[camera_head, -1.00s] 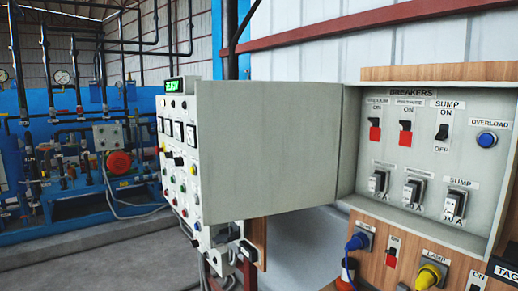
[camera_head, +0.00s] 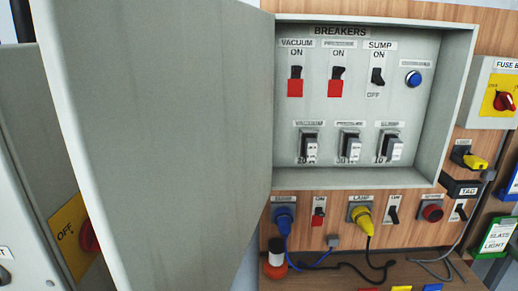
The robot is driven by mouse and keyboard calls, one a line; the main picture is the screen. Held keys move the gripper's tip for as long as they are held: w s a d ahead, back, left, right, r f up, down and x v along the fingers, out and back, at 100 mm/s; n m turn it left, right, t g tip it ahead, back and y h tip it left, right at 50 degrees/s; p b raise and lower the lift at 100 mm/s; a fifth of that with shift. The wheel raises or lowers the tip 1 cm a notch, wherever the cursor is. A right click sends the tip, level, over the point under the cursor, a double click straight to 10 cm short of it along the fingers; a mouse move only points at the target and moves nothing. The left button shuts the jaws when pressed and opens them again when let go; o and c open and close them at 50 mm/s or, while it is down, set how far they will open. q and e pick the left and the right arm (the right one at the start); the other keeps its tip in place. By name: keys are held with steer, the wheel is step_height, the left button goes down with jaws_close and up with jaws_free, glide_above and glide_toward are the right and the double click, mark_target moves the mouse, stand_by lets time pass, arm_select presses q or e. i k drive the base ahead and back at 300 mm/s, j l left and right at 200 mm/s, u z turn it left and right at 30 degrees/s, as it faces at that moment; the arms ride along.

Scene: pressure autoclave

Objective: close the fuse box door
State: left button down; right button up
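A grey breaker box (camera_head: 455,100) labelled BREAKERS is mounted on a wooden board. Its large grey door (camera_head: 165,140) stands wide open on the left side, swung out toward me, and fills much of the left half of the view. Inside the box are several switches and a blue button (camera_head: 413,79). A smaller grey box (camera_head: 485,90) at the right edge has a partly cut-off label starting FUSE B and a red knob on a yellow plate. Its front looks shut. Neither of my grippers is in view.
Below the box, blue plug (camera_head: 283,218) and yellow plug (camera_head: 362,216) sit in sockets, with loose cables over a wooden ledge (camera_head: 400,275). Left of the door, a yellow OFF plate (camera_head: 68,232) with a red knob shows. The space before the box opening looks clear.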

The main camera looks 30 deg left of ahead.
mark_target(164, 108)
steer(key=k+j, duration=0.1)
steer(key=j, duration=0.35)
steer(key=k+j, duration=0.1)
steer(key=j, duration=0.3)
steer(key=k+j, duration=0.1)
steer(key=j, duration=0.35)
